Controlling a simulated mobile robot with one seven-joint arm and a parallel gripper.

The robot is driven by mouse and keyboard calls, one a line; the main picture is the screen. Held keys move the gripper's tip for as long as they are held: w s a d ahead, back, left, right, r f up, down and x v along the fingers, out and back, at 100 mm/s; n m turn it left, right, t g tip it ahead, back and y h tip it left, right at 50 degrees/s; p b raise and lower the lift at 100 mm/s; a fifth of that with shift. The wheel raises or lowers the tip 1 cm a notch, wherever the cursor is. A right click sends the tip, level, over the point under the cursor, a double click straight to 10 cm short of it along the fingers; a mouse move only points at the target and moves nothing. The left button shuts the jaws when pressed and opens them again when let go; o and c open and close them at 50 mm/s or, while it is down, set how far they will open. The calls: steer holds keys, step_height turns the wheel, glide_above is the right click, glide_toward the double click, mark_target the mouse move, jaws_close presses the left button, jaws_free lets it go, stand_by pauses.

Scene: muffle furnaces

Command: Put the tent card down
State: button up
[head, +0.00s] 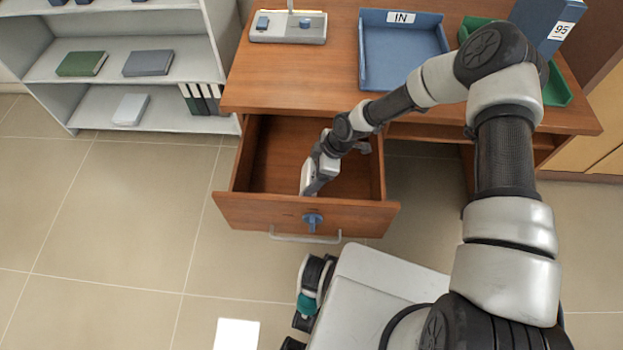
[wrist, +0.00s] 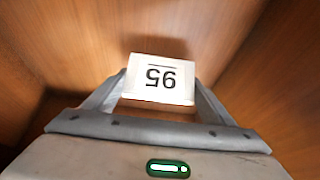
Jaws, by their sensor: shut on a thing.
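The tent card (wrist: 160,79) is white with a black underlined "95", upside down in the wrist view. My gripper (wrist: 159,92) is shut on it, one finger at each side edge. In the head view my gripper (head: 310,189) reaches down inside the open drawer (head: 308,215) of the wooden desk. I cannot make out the card there. In the wrist view brown wooden surfaces surround the card. I cannot tell whether the card touches the drawer bottom.
On the desk (head: 290,85) are a blue IN tray (head: 405,55), a green tray (head: 556,88), a blue box labelled 95 (head: 548,22) and a grey stand (head: 288,30). A shelf (head: 120,65) with books stands at left. A white square (head: 236,333) shows at the bottom. The tiled floor at left is clear.

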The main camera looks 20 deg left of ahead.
mark_target(314, 177)
steer(key=shift+f, duration=1.8)
steer(key=shift+f+b, duration=0.1)
steer(key=shift+b, duration=0.25)
steer(key=shift+f, duration=0.15)
steer(key=o, duration=1)
steer(key=shift+r, duration=0.35)
steer(key=p+v, duration=0.2)
steer(key=v, duration=0.9)
steer(key=shift+d+r, duration=0.25)
steer(key=shift+r, duration=0.1)
steer(key=shift+w, duration=0.1)
